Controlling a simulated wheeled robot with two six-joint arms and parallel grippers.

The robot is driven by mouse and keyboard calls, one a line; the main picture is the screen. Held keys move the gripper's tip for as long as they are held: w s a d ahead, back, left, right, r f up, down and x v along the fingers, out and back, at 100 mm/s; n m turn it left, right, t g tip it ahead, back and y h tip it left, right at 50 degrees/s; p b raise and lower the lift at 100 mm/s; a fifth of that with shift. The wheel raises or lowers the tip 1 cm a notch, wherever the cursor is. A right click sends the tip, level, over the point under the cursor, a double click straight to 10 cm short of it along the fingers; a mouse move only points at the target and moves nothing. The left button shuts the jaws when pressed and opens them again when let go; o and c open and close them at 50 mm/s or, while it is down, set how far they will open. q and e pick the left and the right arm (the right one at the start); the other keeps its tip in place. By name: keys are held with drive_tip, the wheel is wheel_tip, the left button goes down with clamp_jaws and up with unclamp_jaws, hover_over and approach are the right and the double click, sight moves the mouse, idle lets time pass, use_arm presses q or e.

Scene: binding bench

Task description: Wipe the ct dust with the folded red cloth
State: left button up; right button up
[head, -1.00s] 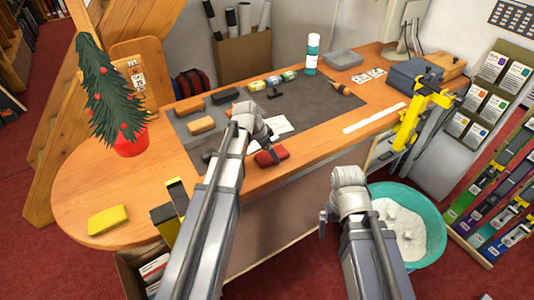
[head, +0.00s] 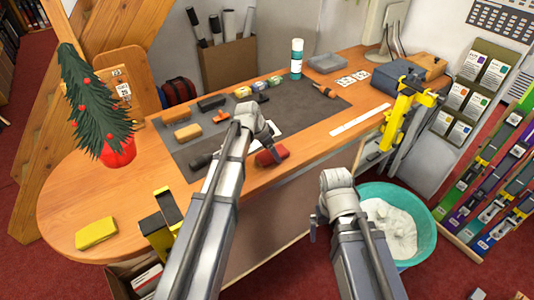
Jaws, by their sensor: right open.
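The folded red cloth (head: 271,156) lies at the front edge of the dark cutting mat (head: 327,102) on the wooden bench. My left gripper (head: 276,143) is just above and behind the cloth, very close to it. I cannot tell whether they touch or whether its jaws are open. My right gripper (head: 316,226) is open and empty in front of the bench, beside the teal tub. I cannot make out any dust on the mat; my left arm hides part of it.
A potted tree (head: 119,152) and yellow sponge (head: 97,233) are at left. A teal tub (head: 424,232) of white material stands at right.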

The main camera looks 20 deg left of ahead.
sight(264, 157)
use_arm(q)
drive_tip(key=shift+r, duration=0.1)
drive_tip(key=shift+w, duration=0.15)
drive_tip(key=shift+s+a+f, duration=0.15)
drive_tip(key=shift+s+a, duration=0.4)
drive_tip(key=shift+s, duration=0.2)
drive_tip(key=shift+s+a+f, duration=0.1)
drive_tip(key=shift+s+a, duration=0.45)
drive_tip(key=shift+s, duration=0.2)
drive_tip(key=shift+s+a, duration=0.1)
drive_tip(key=shift+s+a+r, duration=0.1)
drive_tip(key=shift+s+a, duration=0.95)
drive_tip(key=shift+s, duration=0.1)
drive_tip(key=shift+s+a, duration=1.05)
drive_tip(key=shift+s, duration=0.15)
drive_tip(key=shift+s+a, duration=1.05)
drive_tip(key=shift+s, duration=0.3)
